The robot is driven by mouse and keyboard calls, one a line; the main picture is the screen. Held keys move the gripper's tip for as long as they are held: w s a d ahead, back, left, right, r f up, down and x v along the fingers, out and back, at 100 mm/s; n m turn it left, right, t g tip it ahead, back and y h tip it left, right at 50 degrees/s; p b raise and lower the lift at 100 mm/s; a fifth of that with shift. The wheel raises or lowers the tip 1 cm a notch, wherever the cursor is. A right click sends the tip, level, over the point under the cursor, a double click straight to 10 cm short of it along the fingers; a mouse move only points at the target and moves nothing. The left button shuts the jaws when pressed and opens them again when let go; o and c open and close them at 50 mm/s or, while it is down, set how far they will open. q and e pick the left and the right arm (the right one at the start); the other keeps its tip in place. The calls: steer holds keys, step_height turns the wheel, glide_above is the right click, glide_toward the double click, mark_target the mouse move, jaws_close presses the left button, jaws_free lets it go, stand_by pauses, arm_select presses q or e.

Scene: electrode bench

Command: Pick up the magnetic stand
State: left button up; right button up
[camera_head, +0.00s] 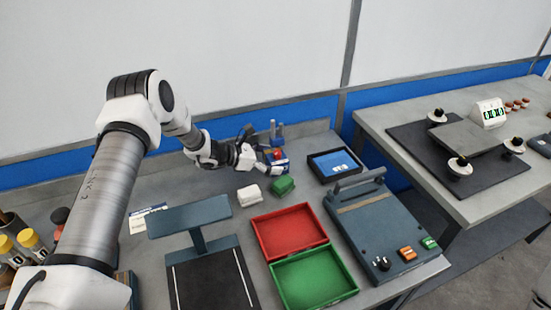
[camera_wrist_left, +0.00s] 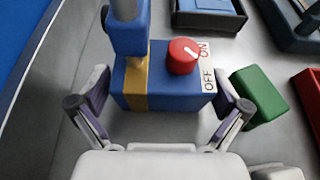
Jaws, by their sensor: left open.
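The magnetic stand has a blue block base with a yellow band, a red knob and an ON/OFF label, and a post rising from it. In the left wrist view its base (camera_wrist_left: 165,90) fills the upper middle. In the head view the stand (camera_head: 277,134) is at the back of the bench, partly hidden by my gripper. My left gripper (camera_head: 262,157) is open. In the wrist view its fingers (camera_wrist_left: 165,105) are on either side of the near part of the base, with narrow gaps. My right gripper is not in view.
A green block (camera_head: 283,186) and a white block (camera_head: 249,196) lie close by the stand. Red (camera_head: 328,238) and green trays (camera_head: 354,287), a black tray with a blue item (camera_head: 313,170) and a handled instrument (camera_head: 380,225) stand to the right. A T-shaped dark stand (camera_head: 190,216) is in front.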

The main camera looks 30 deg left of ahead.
arm_select(q)
steer(key=shift+w+d+f, duration=0.2)
steer(key=shift+w+d, duration=0.05)
steer(key=shift+w, duration=0.15)
steer(key=shift+s+d+r, duration=0.15)
steer(key=shift+r, duration=0.05)
steer(key=c, duration=1.5)
steer(key=shift+r, duration=0.1)
steer(key=shift+c, duration=0.2)
